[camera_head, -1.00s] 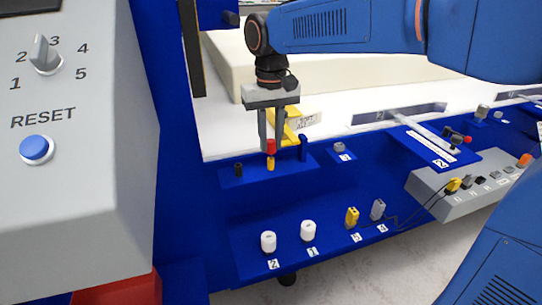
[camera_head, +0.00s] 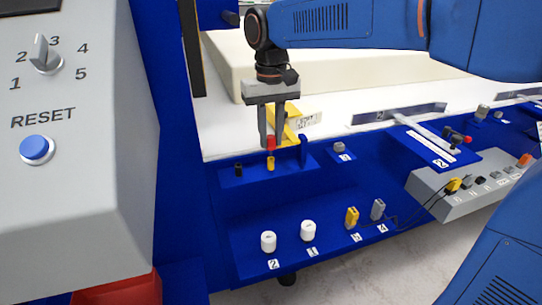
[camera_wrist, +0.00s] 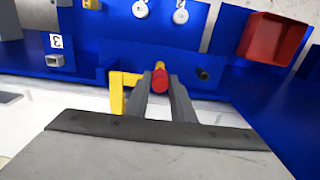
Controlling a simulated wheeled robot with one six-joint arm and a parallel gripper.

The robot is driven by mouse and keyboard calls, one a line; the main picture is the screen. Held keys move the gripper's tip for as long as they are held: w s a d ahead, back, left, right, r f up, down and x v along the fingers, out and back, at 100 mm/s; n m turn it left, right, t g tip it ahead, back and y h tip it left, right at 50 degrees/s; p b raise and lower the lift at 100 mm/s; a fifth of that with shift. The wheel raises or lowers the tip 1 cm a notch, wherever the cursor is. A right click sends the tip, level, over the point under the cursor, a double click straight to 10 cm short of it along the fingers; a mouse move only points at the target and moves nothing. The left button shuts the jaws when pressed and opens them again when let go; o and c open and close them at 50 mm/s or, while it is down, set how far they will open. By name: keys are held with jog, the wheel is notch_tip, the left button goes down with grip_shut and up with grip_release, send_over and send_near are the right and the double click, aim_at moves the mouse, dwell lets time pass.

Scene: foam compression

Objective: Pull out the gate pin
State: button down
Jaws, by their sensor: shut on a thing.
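The gate pin (camera_head: 271,143) has a red head, with a yellow part (camera_head: 270,163) below it at the blue ledge. My gripper (camera_head: 271,146) points straight down and is shut on the red head, one finger on each side. In the wrist view the red head (camera_wrist: 160,82) shows between my two grey fingers (camera_wrist: 161,92), with a bit of yellow beyond it. A yellow gate bar (camera_head: 292,127) stands just behind my gripper, touching or near the ledge. I cannot tell how much of the pin is still inside its hole.
A small black peg (camera_head: 238,169) stands left of the pin on the ledge. White knobs (camera_head: 308,231) and small yellow and grey plugs (camera_head: 352,217) sit on the lower blue shelf. A grey control panel (camera_head: 70,150) fills the left. A red bin (camera_wrist: 272,38) shows in the wrist view.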

aim_at(271, 136)
jog(key=shift+r, duration=2.5)
